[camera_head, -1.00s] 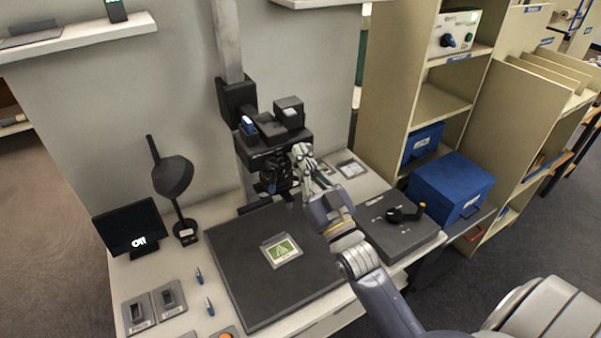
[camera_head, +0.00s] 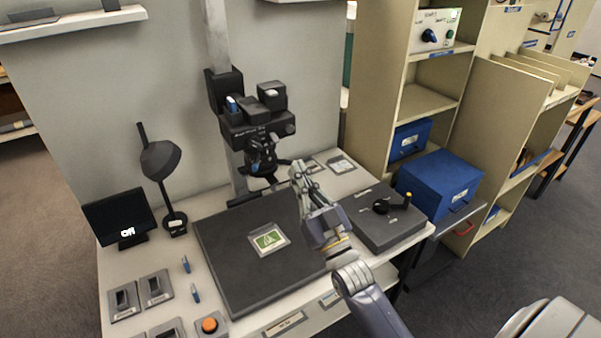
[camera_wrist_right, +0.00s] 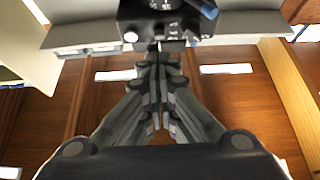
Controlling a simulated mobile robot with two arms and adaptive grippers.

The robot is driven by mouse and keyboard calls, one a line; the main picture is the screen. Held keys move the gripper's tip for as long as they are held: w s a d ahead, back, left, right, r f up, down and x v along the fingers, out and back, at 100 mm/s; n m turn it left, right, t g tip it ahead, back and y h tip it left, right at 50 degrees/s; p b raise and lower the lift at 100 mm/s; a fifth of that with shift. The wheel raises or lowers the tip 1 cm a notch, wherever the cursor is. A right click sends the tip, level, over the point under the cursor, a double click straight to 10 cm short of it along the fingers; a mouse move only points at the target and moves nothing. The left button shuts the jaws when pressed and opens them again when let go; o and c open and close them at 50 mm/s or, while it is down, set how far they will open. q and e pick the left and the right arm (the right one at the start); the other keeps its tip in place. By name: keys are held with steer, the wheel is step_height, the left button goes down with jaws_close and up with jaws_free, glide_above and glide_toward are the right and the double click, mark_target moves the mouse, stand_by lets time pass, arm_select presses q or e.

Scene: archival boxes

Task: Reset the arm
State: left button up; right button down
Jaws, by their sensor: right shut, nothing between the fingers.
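My right gripper (camera_head: 297,171) is in the middle of the head view, above the right part of the dark copy-stand base board (camera_head: 240,285). Its fingers are together and hold nothing. In the right wrist view the closed fingers (camera_wrist_right: 158,125) point up the picture, with the black camera head (camera_wrist_right: 165,15) beyond them at the top. In the head view the camera head (camera_head: 258,125) is on the grey column, just left of and beyond my fingertips. A card with a green picture (camera_head: 269,239) lies on the board. My left gripper is not in view.
A dark box with a crank knob (camera_head: 385,215) stands right of the board. A blue box (camera_head: 440,180) sits beside the beige shelves (camera_head: 425,102). A lamp (camera_head: 160,158), a small screen (camera_head: 120,216) and an orange button (camera_head: 209,325) are on the left of the table.

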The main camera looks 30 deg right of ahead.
steer(key=s+a+f+g, duration=0.3)
steer(key=s+f+g, duration=0.15)
steer(key=f, duration=0.45)
steer(key=s+a+f+g, duration=0.3)
steer(key=f+g, duration=0.3)
steer(key=f, duration=0.3)
steer(key=s+a+f+n+g, duration=0.1)
steer(key=s+f+g, duration=0.35)
steer(key=s, duration=0.65)
steer(key=s+a+f+n+g, duration=0.1)
steer(key=s+f+g, duration=0.4)
steer(key=s, duration=0.5)
step_height(320, 180, down, 24)
steer(key=s+g, duration=0.1)
steer(key=g, duration=0.1)
arm_select(q)
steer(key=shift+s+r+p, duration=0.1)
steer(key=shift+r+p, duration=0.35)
steer(key=shift+p, duration=0.25)
arm_select(e)
steer(key=s+d+f+g, duration=0.1)
steer(key=s+d+f, duration=0.2)
steer(key=s+f, duration=1.3)
steer(key=shift+s, duration=0.7)
